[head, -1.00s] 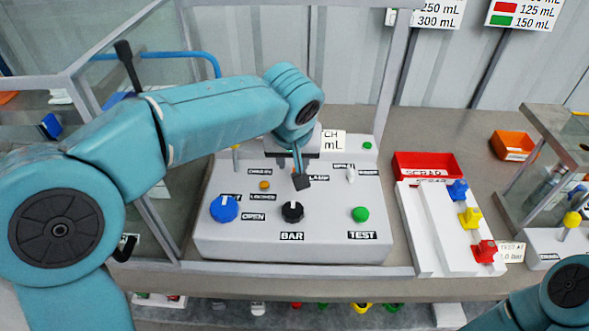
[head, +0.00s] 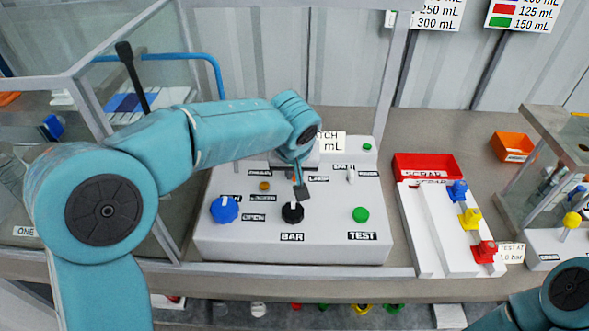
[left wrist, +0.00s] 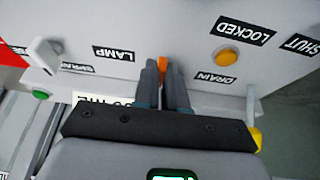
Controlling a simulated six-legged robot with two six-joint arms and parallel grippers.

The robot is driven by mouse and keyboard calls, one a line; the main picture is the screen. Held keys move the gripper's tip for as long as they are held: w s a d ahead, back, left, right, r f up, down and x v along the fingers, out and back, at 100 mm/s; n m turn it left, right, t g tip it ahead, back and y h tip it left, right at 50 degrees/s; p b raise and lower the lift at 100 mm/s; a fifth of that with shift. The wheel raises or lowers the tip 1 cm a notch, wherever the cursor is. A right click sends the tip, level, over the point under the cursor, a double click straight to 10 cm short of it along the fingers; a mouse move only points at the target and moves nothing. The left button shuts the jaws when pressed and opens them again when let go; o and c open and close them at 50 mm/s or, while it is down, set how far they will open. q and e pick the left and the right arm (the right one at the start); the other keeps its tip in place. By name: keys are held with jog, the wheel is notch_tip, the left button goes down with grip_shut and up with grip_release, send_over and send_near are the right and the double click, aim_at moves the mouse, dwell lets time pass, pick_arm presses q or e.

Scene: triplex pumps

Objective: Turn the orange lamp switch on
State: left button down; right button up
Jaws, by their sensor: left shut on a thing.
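The orange lamp switch (left wrist: 163,68) shows in the left wrist view as a small orange lever beside the LAMP label (left wrist: 113,53). My left gripper (left wrist: 162,75) is shut on it, with one dark finger on each side. In the head view my left gripper (head: 301,191) points down at the middle of the grey control panel (head: 330,238), just behind the black BAR knob (head: 292,212). The switch is mostly hidden by the gripper there. Part of my right arm shows at the lower right, but its gripper is out of view.
A blue knob (head: 224,209), a green TEST button (head: 360,214) and a small orange button (head: 265,186) sit on the panel around the gripper. A white toggle (head: 350,176) stands to the right. A red scrap tray (head: 425,166) and coloured valves lie further right. Frame posts surround the panel.

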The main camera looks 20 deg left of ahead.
pick_arm(q)
jog(key=shift+m, duration=0.3)
jog(key=shift+a+r+m+h+p, duration=0.15)
jog(key=shift+m+h+p, duration=0.25)
jog(key=shift+m, duration=0.6)
jog(key=shift+a+m+h, duration=0.1)
jog(key=shift+m+h, duration=0.3)
jog(key=shift+m, duration=0.4)
jog(key=m+p, duration=0.1)
jog(key=m, duration=0.1)
jog(key=m+h+p, duration=0.1)
jog(key=m+p, duration=0.1)
jog(key=shift+a+g+h, duration=0.2)
jog(key=shift+g+h, duration=0.1)
jog(key=shift+w+a+m+g+h+p, duration=0.1)
jog(key=shift+m+g+h+p, duration=0.35)
jog(key=shift+m, duration=1.45)
jog(key=c, duration=1.2)
grip_release()
jog(key=shift+c, duration=0.2)
jog(key=shift+o, duration=0.2)
jog(key=shift+a, duration=0.1)
